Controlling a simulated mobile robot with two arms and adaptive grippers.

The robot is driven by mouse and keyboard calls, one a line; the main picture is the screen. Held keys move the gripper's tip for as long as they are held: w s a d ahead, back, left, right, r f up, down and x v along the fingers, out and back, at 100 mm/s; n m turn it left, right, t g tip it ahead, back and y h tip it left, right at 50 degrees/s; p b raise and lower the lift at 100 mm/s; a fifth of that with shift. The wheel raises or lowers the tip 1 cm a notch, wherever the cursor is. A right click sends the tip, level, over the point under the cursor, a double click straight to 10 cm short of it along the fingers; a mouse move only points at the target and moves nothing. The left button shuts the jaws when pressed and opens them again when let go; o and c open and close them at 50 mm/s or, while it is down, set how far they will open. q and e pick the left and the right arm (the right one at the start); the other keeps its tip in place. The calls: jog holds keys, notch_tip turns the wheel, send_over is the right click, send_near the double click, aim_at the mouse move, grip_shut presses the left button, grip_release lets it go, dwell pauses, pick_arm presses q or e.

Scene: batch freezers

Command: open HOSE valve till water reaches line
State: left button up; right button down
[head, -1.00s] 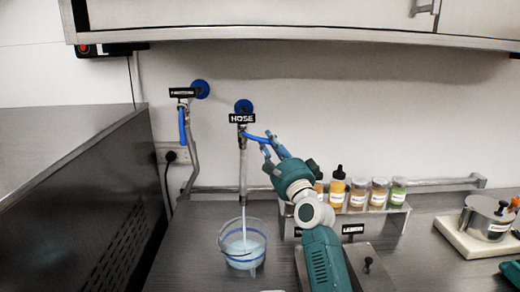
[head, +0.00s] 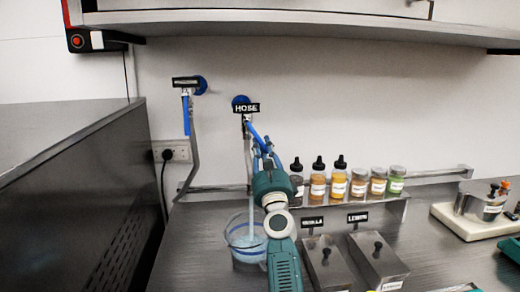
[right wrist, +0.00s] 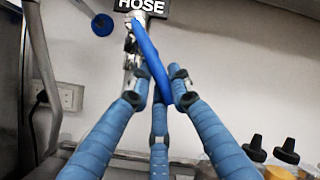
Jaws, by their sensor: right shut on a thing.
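The HOSE valve under its black HOSE sign (head: 246,107) has a blue lever (head: 256,134), which slants down to the right. It also shows in the right wrist view as the lever (right wrist: 147,55). My right gripper (head: 265,154) is shut on the lever's lower end, its blue fingers around it in the right wrist view (right wrist: 157,97). A pale stream (head: 252,205) runs from the pipe into a clear bucket (head: 235,226) with a blue line round it. Pale water lies inside; my arm partly covers the bucket, so its exact level against the line is unclear. My left gripper is not in view.
A second tap with a blue lever (head: 186,108) hangs to the left. Several bottles and jars stand on a rack (head: 392,207) to the right of my arm. Lidded steel tubs (head: 378,262) stand before it. A dark steel cabinet (head: 90,195) bounds the left.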

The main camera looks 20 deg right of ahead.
jog(key=shift+a+f+m, duration=0.1)
jog(key=shift+f+m, duration=0.15)
jog(key=shift+m, duration=0.15)
